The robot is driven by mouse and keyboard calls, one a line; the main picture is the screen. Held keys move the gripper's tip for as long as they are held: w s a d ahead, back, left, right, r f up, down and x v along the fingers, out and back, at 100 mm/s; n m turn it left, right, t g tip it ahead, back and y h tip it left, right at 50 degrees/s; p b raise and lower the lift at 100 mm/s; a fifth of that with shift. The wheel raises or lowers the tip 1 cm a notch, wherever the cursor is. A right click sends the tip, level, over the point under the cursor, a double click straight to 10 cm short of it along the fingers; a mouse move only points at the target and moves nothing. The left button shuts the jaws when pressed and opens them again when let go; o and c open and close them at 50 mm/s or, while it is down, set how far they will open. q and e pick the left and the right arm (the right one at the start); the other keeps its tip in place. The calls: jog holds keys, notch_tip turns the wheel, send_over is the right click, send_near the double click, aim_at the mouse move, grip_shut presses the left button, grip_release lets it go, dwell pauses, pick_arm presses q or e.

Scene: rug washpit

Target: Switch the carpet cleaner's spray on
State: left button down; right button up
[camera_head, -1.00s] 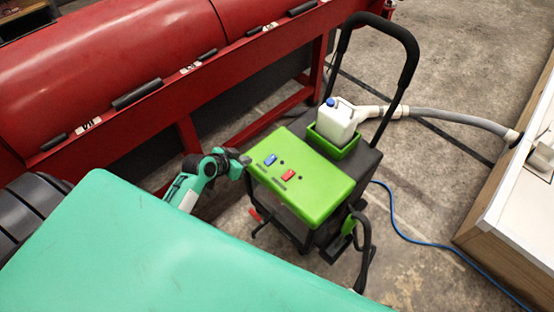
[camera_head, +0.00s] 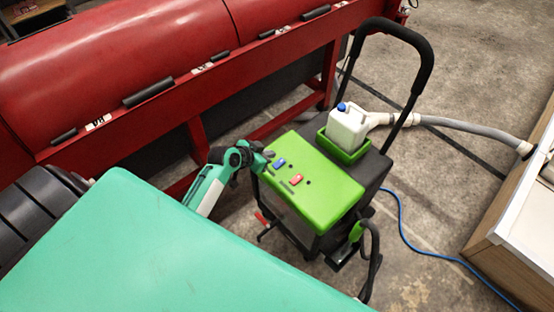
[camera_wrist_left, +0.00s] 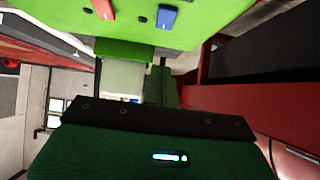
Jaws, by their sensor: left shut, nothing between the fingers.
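The carpet cleaner has a bright green top panel (camera_head: 325,190) on a dark body. A blue rocker switch (camera_head: 279,162) and a red rocker switch (camera_head: 296,180) sit on it, with small dark dots and label marks beside them. Both switches, red (camera_wrist_left: 104,8) and blue (camera_wrist_left: 167,15), also show at the top of the left wrist view. My left gripper (camera_head: 268,156) is shut and empty at the panel's left corner, just left of the blue switch. I cannot tell whether it touches the panel. My right gripper is not in view.
A white jug (camera_head: 348,127) sits in a green holder behind the panel, below the black push handle (camera_head: 424,75). A red machine (camera_head: 130,60) stands behind. A grey hose (camera_head: 460,127) and blue cable (camera_head: 404,225) run right, towards a wood-sided unit (camera_head: 510,235).

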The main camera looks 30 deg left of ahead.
aim_at(281, 161)
pick_arm(q)
jog(key=w+f, duration=0.2)
jog(key=f, duration=0.1)
jog(key=w+d+f, duration=0.1)
jog(key=f, duration=0.1)
jog(key=shift+w+d+b, duration=0.1)
jog(key=shift+w+b, duration=0.2)
jog(key=shift+b, duration=0.1)
jog(key=shift+w+f, duration=0.1)
jog(key=shift+f, duration=0.6)
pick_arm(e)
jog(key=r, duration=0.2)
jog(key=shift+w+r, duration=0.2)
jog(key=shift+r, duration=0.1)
pick_arm(q)
jog(key=shift+w+d+f+g+p, duration=0.1)
jog(key=shift+f+g+p, duration=0.2)
jog(key=shift+p, duration=0.2)
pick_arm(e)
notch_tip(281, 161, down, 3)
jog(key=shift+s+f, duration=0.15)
pick_arm(q)
jog(key=shift+r, duration=0.1)
jog(key=shift+w+d+r, duration=0.15)
jog(key=shift+w+d, duration=0.1)
jog(key=shift+w, duration=0.5)
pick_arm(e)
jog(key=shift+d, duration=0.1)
